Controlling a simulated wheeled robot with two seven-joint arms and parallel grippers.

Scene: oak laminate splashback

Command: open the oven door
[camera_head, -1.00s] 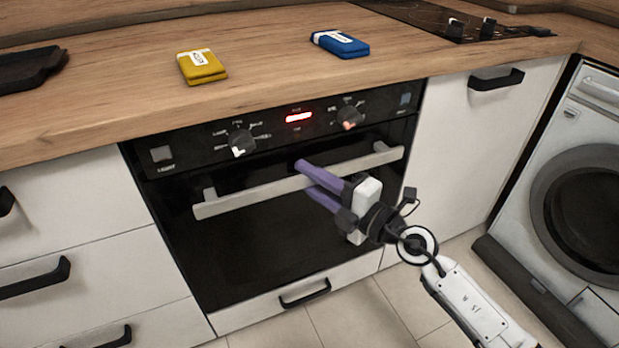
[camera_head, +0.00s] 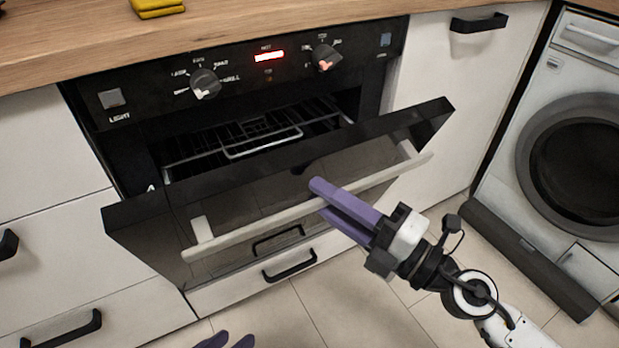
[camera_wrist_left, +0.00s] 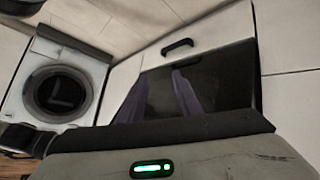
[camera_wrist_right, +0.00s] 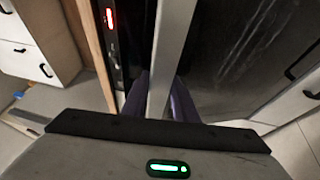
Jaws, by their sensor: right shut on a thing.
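The oven door (camera_head: 150,215) is partly open in the head view, its top edge tilted out from the black oven front. Its pale bar handle (camera_head: 245,231) runs across the door. My right gripper (camera_head: 320,198) is shut on the handle right of its middle, one purple finger on each side. In the right wrist view the handle (camera_wrist_right: 172,45) passes between the fingers. My left gripper (camera_head: 227,341) shows only its fingertips at the bottom edge of the head view. They are apart with nothing between them, and the left wrist view shows them apart too.
Inside the oven, a wire rack (camera_head: 250,138) shows through the gap. Knobs and a lit red display (camera_head: 269,56) are above. A drawer handle (camera_head: 289,266) is below the door. White cabinets flank the oven, and a washing machine (camera_head: 575,140) stands at the right.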

